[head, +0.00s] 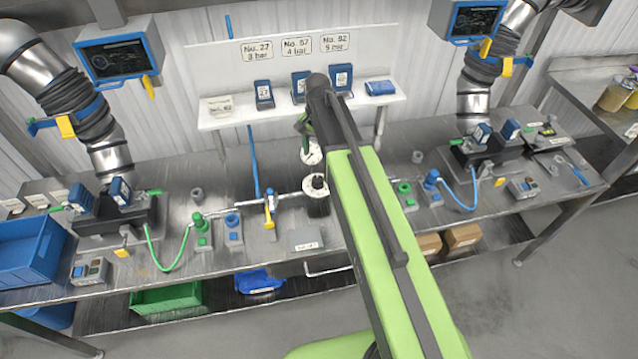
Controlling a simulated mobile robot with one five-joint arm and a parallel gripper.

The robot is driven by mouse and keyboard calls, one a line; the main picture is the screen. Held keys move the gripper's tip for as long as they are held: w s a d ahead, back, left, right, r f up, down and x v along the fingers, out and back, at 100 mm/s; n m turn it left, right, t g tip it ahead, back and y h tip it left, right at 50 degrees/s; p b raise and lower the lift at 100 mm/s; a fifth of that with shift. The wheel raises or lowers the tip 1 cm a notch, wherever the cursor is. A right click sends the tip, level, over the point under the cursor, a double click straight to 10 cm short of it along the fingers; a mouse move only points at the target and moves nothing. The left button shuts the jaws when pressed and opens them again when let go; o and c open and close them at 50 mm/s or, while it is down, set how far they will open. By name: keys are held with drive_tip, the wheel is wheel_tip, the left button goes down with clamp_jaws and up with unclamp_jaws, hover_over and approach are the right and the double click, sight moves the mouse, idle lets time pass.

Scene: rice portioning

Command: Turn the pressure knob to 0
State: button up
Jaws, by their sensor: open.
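A round black knob with a white dial face (316,186) stands on the bench in the middle of the head view, just left of my green arm. I take it for the pressure knob; its setting is too small to read. A white round gauge (312,153) stands just behind it. My gripper (304,124) shows only as a small green part below the dark arm end, above and behind the gauge. It is open and appears apart from the knob. My arm hides most of it and the bench to its right.
A raised white shelf (230,118) behind holds blue cards under pressure signs. Green and blue fittings with hoses stand both sides. A blue bin (28,250) stands at the left bench end.

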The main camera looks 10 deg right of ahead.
sight(318, 178)
wheel_tip(318, 178, down, 14)
drive_tip(key=b, duration=1.2)
drive_tip(key=shift+r, duration=0.15)
drive_tip(key=shift+r, duration=0.1)
clamp_jaws()
drive_tip(key=shift+d, duration=0.15)
